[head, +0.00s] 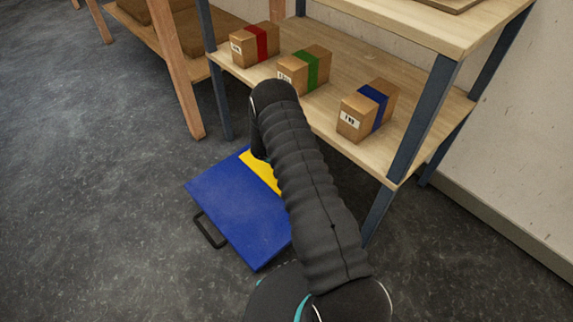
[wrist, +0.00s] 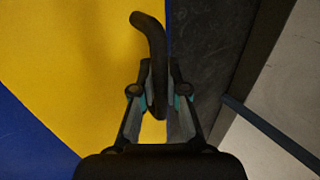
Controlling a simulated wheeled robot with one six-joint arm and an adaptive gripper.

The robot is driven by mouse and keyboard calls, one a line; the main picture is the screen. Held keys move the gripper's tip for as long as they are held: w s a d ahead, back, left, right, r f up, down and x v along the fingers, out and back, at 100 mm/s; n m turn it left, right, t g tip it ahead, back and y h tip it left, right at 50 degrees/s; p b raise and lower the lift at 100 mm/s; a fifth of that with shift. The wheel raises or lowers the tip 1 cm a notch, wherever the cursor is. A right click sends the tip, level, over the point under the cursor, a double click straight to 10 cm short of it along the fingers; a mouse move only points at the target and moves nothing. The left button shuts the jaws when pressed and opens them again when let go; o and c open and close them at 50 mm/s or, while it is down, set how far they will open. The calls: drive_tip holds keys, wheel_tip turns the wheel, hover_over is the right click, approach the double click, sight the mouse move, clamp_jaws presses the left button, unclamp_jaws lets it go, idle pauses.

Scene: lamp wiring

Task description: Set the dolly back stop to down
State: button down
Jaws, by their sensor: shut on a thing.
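The dolly (head: 235,205) is a blue flat platform on the floor, with a yellow area (head: 258,170) at its far edge by the shelf. In the wrist view the yellow area (wrist: 75,60) fills the upper left, with blue at the left edge. The back stop (wrist: 150,35) looks like a dark bent bar at the yellow area's edge. My gripper (wrist: 158,95) is shut on its lower part. In the head view my arm hides the gripper tips and the stop. I cannot tell whether the stop is up or down.
A wooden shelf unit (head: 330,95) with dark metal legs stands right behind the dolly. It bears boxes with red (head: 255,45), green (head: 305,68) and blue (head: 367,110) bands. A black handle (head: 208,231) is on the dolly's near left side. The floor at left is clear.

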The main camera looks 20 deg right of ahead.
drive_tip(key=shift+f, duration=0.15)
idle(0.3)
drive_tip(key=c, duration=1.2)
unclamp_jaws()
drive_tip(key=v, duration=1.2)
drive_tip(key=shift+a, duration=0.1)
